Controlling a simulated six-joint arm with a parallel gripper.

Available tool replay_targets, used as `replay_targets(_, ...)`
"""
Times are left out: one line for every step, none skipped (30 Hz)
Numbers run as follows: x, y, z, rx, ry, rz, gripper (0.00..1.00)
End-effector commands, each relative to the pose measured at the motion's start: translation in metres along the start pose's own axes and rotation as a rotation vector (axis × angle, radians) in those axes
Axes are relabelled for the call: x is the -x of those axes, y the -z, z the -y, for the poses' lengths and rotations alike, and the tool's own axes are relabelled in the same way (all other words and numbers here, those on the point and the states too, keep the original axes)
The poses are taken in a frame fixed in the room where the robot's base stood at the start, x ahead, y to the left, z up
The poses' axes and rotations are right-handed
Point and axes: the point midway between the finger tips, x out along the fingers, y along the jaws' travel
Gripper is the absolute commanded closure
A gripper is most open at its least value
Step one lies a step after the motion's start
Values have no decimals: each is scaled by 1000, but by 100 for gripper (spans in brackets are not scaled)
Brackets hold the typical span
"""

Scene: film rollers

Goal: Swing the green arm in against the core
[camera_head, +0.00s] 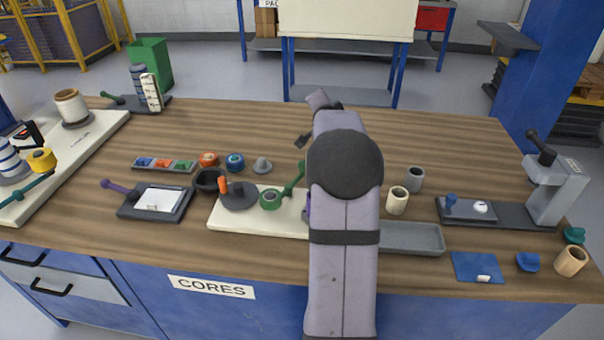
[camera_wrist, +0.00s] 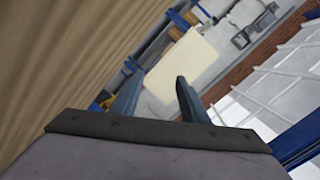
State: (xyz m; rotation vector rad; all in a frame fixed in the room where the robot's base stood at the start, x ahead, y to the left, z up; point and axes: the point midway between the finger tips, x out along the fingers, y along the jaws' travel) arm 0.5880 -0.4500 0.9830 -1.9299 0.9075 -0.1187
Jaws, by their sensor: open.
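A green arm (camera_head: 292,182) with a knob at its upper end stands at the right part of a cream board in the head view. A green ring-shaped piece (camera_head: 270,199) sits just left of its lower end. Left of that is a dark disc (camera_head: 238,196) with an orange peg. I cannot tell which piece is the core, or whether the arm touches it. My own arm hides the board's right end and most of a purple piece there. My gripper (camera_wrist: 160,80) is open and empty in the wrist view, pointing past the table, away from the green arm.
The cream board (camera_head: 226,217) lies mid-table. A grey tray (camera_head: 412,240) and tan and grey cylinders stand to its right. A black bowl (camera_head: 209,181) and small coloured parts are behind it. A station with a teal bar (camera_head: 28,188) is far left. The back of the table is mostly clear.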

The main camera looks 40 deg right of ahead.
Motion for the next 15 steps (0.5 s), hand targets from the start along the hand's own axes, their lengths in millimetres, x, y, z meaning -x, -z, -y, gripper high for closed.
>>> replay_targets(-1,38,-12,60,52,-91,59)
replay_targets(1,59,-12,104,88,-138,59)
replay_targets(6,83,-13,166,135,-194,59)
replay_targets(11,98,-14,220,168,-226,59)
replay_targets(17,108,-14,277,196,-246,59)
replay_targets(24,113,-16,352,225,-250,59)
replay_targets(29,111,-17,410,239,-236,59)
replay_targets(34,103,-20,468,247,-208,59)
replay_targets(40,89,-27,541,253,-158,59)
replay_targets(46,75,-32,593,259,-113,59)
replay_targets(52,60,-39,641,263,-64,59)
replay_targets(62,40,-48,701,273,1,59)
replay_targets(70,25,-54,740,283,47,59)
replay_targets(78,10,-61,774,294,94,59)
replay_targets(90,-8,-67,815,313,150,59)
